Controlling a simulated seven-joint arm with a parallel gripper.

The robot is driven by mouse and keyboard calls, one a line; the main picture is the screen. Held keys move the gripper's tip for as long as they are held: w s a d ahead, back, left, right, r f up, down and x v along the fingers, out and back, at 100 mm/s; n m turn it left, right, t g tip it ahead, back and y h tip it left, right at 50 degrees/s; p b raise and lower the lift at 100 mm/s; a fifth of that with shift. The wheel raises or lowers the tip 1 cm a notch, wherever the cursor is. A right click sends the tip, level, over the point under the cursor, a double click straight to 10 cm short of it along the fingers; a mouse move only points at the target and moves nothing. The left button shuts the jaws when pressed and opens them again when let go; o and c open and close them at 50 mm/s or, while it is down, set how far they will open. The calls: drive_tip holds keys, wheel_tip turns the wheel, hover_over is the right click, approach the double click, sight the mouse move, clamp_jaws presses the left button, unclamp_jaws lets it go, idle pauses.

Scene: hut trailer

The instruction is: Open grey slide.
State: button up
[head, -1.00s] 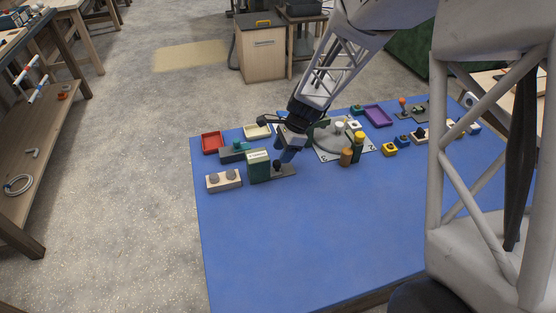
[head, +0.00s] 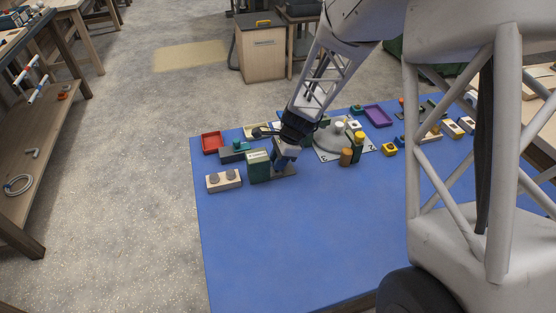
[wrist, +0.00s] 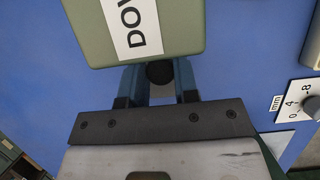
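The grey slide (head: 287,173) is a flat grey plate on the blue mat, against the right side of a green box (head: 258,168). The box's white label shows in the wrist view, reading "DOW" in part. My gripper (head: 281,163) points down over the slide. In the wrist view, its two blue fingers (wrist: 160,80) are apart, one on each side of the slide's round dark knob (wrist: 160,72). I cannot tell whether the fingers touch the knob. The gripper hides most of the slide in that view.
An orange-brown cylinder (head: 346,157) and a grey round dial (head: 328,141) stand to the right. The mat's front is clear.

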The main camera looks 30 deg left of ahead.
clamp_jaws()
drive_tip(key=shift+w+d, duration=2)
drive_tip(key=o, duration=0.6)
unclamp_jaws()
drive_tip(key=shift+o, duration=0.2)
drive_tip(key=shift+r, duration=0.1)
drive_tip(key=v, duration=0.7)
drive_tip(key=shift+r, duration=0.25)
drive_tip(key=shift+w+d, duration=0.1)
